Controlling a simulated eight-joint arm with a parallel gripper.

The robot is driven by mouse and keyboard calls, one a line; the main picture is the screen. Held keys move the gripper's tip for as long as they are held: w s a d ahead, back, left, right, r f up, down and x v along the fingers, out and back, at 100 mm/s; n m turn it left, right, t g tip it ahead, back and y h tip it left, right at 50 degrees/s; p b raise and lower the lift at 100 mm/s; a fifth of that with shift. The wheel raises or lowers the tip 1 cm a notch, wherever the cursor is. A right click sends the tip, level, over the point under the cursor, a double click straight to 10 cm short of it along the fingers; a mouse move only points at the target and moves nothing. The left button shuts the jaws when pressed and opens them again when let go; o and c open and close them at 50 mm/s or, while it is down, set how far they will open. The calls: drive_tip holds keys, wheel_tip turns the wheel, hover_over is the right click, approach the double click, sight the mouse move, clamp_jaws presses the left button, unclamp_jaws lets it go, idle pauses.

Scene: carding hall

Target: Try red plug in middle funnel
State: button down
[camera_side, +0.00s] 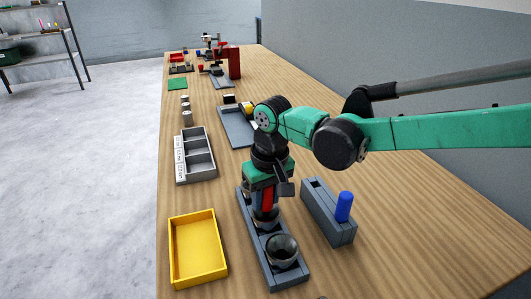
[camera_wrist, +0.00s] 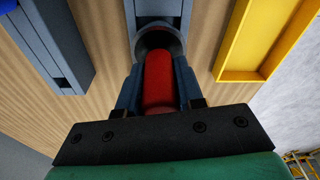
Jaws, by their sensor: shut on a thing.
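The red plug (camera_side: 267,200) is upright between the jaws of my gripper (camera_side: 266,206), which is shut on it. It also shows between the two blue fingers in the wrist view (camera_wrist: 158,80). The plug is over the grey funnel rail (camera_side: 292,284), at a funnel (camera_side: 265,218) behind the front one; whether its lower end is inside is hidden. The front funnel (camera_side: 282,250) is a glossy, dark round cup and looks empty. In the wrist view a funnel rim (camera_wrist: 158,36) shows just beyond the plug; I cannot tell which funnel it is.
Right of the rail stands a grey block (camera_side: 328,226) with a blue plug (camera_side: 344,206) in it and an open slot. An empty yellow tray (camera_side: 197,248) lies to the left. A grey labelled tray (camera_side: 195,155) is farther back. Bare table lies at the right.

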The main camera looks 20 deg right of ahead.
drive_tip(key=shift+f, duration=0.55)
idle(0.5)
drive_tip(key=shift+r, duration=0.15)
idle(0.7)
drive_tip(key=shift+r, duration=3.85)
